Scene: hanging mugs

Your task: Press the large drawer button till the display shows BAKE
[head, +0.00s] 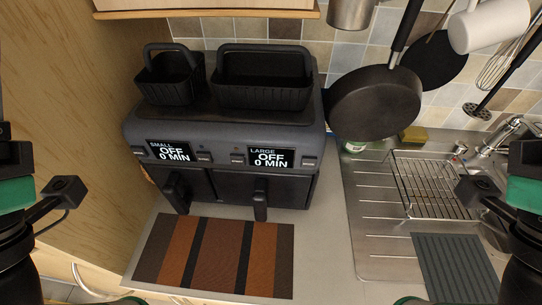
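The black double air fryer (225,133) stands on the counter. Its large display (270,158) reads LARGE, OFF, 0 MIN, and its small display (168,152) reads SMALL, OFF, 0 MIN. A large-side button (238,158) is left of the large display, and another button (309,161) is right of it. My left gripper (14,155) is at the left edge and my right gripper (525,155) at the right edge. Both are apart from the fryer, and their fingers cannot be made out clearly.
Two black baskets (263,81) sit on top of the fryer. A hanging frying pan (376,102) is close to its right side. A striped mat (213,256) lies in front. The sink (385,221) with a wire rack (432,187) is at the right.

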